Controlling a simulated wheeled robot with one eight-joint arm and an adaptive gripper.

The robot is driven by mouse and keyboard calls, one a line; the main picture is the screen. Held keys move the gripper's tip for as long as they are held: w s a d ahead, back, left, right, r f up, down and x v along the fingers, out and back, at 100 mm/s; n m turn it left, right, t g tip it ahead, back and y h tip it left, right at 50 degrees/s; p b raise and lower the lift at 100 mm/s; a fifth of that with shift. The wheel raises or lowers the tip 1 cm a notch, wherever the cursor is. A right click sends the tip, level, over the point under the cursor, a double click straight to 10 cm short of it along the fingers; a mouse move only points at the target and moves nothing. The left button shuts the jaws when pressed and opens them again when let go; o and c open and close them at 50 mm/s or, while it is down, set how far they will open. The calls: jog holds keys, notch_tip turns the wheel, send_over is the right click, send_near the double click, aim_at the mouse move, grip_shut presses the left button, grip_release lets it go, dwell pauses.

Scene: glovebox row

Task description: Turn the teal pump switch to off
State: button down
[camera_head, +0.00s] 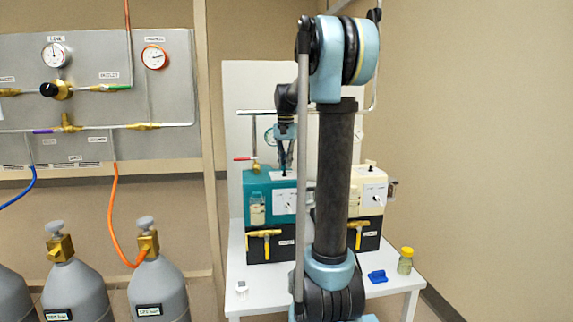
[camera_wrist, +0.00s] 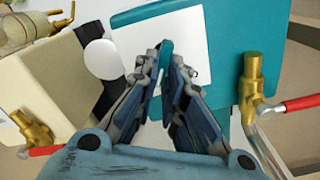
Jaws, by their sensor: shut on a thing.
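The teal pump (camera_head: 258,188) stands on the white table behind my arm; its teal housing also fills the upper right of the wrist view (camera_wrist: 226,30). A white plate (camera_wrist: 192,38) lies on the housing. The narrow teal switch (camera_wrist: 166,50) stands over this plate, between my fingertips. My gripper (camera_wrist: 167,75) is shut on the switch, which shows just past the tips. In the head view my gripper (camera_head: 286,160) is above the pump's top, small and partly hidden by my arm. The switch's off marking cannot be read.
A cream pump (camera_head: 372,188) stands to the right. Brass valves with red handles (camera_wrist: 252,85) flank the gripper. A yellow-capped bottle (camera_head: 405,262) and blue item (camera_head: 377,276) are on the table (camera_head: 270,290). Gas cylinders (camera_head: 158,290) stand left.

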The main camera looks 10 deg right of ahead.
jog(key=shift+a+n, duration=0.15)
jog(key=shift+n, duration=1.25)
jog(key=shift+a+n, duration=0.15)
jog(key=shift+n, duration=1.25)
jog(key=c, duration=1.7)
grip_release()
notch_tip(320, 180, up, 12)
jog(key=shift+f, duration=0.1)
